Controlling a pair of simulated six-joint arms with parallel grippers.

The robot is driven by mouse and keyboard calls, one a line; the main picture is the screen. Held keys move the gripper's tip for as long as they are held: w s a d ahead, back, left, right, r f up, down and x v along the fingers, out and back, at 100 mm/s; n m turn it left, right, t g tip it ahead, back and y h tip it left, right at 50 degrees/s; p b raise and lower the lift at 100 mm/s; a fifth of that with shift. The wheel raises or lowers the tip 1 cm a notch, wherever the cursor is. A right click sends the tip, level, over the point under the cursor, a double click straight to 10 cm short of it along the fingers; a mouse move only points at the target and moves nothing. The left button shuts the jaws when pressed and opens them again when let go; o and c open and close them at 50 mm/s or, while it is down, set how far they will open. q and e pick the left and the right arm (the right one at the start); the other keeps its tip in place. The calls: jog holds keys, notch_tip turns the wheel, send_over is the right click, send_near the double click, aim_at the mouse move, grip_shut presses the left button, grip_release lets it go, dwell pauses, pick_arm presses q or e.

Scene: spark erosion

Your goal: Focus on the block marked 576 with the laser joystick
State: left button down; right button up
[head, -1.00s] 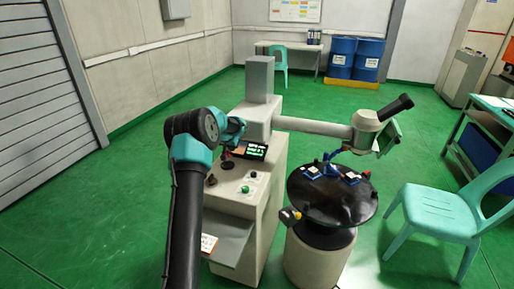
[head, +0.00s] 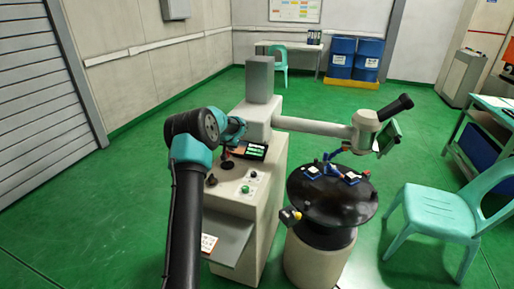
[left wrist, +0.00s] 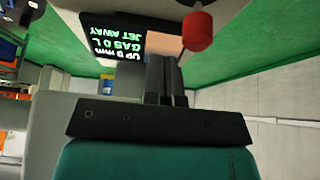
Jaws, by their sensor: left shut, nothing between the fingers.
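My left gripper (head: 229,153) is over the control panel in the head view, close above the joystick (head: 227,165). In the left wrist view its fingers (left wrist: 168,62) are shut and empty. The joystick's red ball knob (left wrist: 198,31) is just right of the fingertips there; I cannot tell whether they touch. My right gripper is not in view.
A display (left wrist: 120,40) behind the joystick shows green text with "GAS 0 L" and "JET AWAY". A green button (head: 245,189) is nearer on the panel. The machine's arm (head: 315,127) reaches over toward the round table. A teal chair (head: 435,211) stands at the right.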

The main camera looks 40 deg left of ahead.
aim_at(228, 153)
pick_arm(q)
jog(key=shift+f, duration=0.1)
jog(key=shift+f, duration=1.95)
jog(key=shift+s+a, duration=0.3)
jog(key=shift+a, duration=0.35)
jog(key=shift+s+a, duration=0.25)
jog(key=shift+a, duration=0.4)
jog(key=shift+w+d, duration=0.1)
dwell(3.1)
jog(key=shift+w+d, duration=0.25)
jog(key=shift+d, duration=0.4)
jog(key=shift+w+d, duration=0.25)
jog(key=shift+d, duration=0.4)
jog(key=shift+r, duration=0.1)
notch_tip(228, 153, up, 7)
